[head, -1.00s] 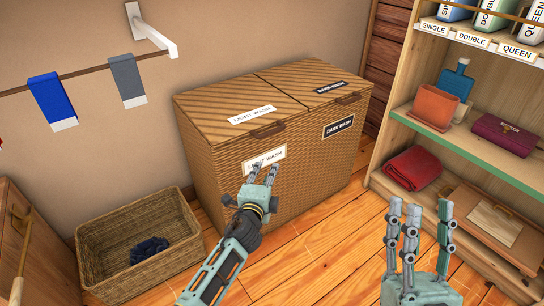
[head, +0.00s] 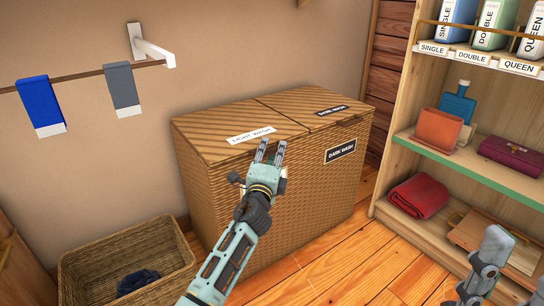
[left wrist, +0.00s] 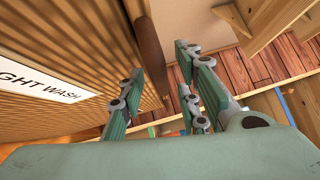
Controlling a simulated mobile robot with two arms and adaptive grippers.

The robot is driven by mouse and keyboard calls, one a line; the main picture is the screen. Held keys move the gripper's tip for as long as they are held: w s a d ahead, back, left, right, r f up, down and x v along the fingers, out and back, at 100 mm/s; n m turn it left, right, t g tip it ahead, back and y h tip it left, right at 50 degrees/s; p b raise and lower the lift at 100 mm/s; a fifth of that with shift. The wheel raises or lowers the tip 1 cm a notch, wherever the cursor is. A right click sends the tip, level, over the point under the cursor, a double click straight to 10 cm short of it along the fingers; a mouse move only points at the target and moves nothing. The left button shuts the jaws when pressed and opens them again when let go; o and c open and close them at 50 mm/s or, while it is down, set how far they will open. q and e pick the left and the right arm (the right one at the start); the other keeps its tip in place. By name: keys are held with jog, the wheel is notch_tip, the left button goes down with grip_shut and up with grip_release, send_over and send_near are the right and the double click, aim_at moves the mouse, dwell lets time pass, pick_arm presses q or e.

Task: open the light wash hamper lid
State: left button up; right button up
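The hamper is a woven wicker box with two lids side by side. Its light wash lid (head: 215,118) is the left one, lies shut, and bears a white label (head: 250,135). My left gripper (head: 271,147) is at the front edge of this lid and hides its handle in the head view. In the left wrist view its fingers (left wrist: 160,75) are open and apart, with the dark brown handle (left wrist: 147,50) showing beyond and between them; contact cannot be told. My right gripper (head: 505,270) is at the lower right, partly cut off, its visible fingers apart and empty.
The shut dark wash lid (head: 320,100) adjoins on the right. A wicker basket (head: 90,262) with dark cloth stands on the floor at the left. A shelf unit (head: 470,172) stands at the right. Wooden floor (head: 330,258) is clear before the hamper.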

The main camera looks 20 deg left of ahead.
pick_arm(q)
jog(key=shift+w, duration=0.2)
jog(key=shift+c, duration=0.2)
grip_shut()
dwell(0.4)
